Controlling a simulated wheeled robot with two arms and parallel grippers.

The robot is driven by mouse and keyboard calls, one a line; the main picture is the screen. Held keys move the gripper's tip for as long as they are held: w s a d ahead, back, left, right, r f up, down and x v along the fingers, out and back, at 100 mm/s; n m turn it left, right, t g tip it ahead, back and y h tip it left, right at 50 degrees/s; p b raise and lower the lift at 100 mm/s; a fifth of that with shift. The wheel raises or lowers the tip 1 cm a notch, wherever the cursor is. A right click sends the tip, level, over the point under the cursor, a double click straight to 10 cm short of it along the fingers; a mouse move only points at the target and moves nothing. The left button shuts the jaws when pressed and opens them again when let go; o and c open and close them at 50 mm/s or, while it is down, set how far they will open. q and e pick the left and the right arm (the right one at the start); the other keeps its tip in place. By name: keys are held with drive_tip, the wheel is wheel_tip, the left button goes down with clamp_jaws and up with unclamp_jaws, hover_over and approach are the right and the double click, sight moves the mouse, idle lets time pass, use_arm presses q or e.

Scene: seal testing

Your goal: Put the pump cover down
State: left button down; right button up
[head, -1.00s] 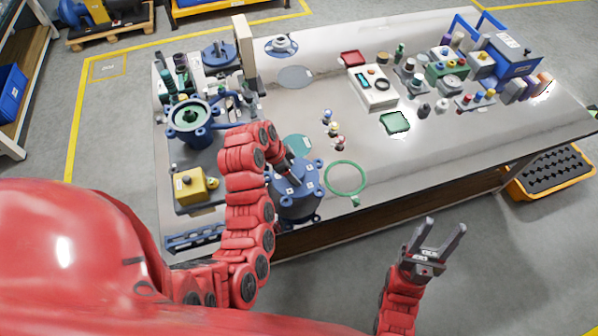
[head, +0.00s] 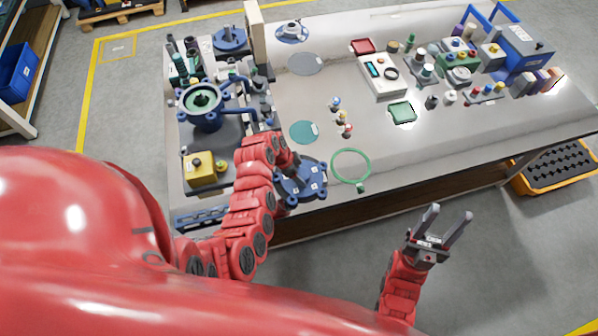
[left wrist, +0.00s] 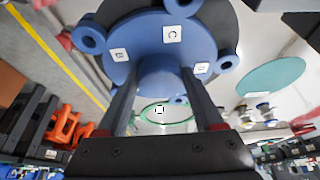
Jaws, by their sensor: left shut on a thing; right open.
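The blue pump cover (head: 312,183) is a round disc with lugs and small white labels. It is at the front edge of the bench, left of the green ring (head: 351,167). My left gripper (head: 294,168) is shut on its central hub. In the left wrist view the cover (left wrist: 160,38) fills the top, with the fingers (left wrist: 160,77) on both sides of the hub. I cannot tell whether its underside touches the bench. The blue pump body (head: 205,120) with a green top stands at the left. My right gripper (head: 440,232) is open and empty, in front of the bench.
A teal disc (head: 303,132) and several small coloured fittings (head: 342,117) lie behind the cover. A yellow box (head: 200,168) stands to its left. A green tray (head: 402,112) and a white meter (head: 382,76) are further right. The bench's front right is clear.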

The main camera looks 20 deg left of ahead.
use_arm(q)
unclamp_jaws()
drive_tip(key=shift+f, duration=0.1)
